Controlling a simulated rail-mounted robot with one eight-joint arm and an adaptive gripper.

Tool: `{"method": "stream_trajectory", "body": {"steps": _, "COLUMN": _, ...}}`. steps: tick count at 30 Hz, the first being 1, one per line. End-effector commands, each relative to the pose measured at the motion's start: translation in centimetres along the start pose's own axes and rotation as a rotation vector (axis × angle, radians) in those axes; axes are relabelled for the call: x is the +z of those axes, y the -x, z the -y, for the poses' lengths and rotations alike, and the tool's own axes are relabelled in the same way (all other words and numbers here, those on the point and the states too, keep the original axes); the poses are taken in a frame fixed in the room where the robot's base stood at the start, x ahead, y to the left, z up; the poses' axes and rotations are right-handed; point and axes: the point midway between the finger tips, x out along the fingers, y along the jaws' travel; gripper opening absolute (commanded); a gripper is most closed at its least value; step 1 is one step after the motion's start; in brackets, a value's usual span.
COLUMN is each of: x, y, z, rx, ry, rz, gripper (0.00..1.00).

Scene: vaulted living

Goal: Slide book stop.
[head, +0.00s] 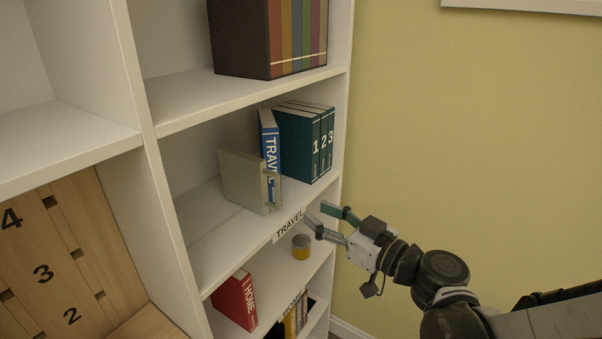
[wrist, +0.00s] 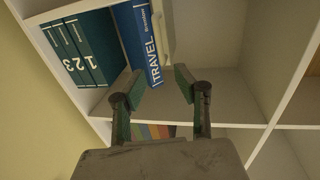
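The book stop (head: 243,181) is a beige-grey upright plate with a small grip at its right edge, standing on the middle shelf. The blue TRAVEL book (head: 269,135) stands just right of it, partly hidden by it. Teal volumes 1, 2 and 3 (head: 308,143) stand to the right. My gripper (head: 325,217) is open and empty, in front of the shelf edge and apart from the stop.
A TRAVEL label (head: 290,225) is on the shelf's front edge. Colored volumes (head: 298,35) stand above. The shelf left of the stop is bare. A wall (head: 470,130) is at right.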

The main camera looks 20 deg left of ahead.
Motion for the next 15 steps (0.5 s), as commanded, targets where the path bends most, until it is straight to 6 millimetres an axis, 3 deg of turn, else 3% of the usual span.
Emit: {"method": "stream_trajectory", "body": {"steps": 15, "x": 0.0, "y": -8.8, "z": 0.1, "rx": -0.006, "ry": 0.0, "rz": 0.0, "gripper": 0.3}}
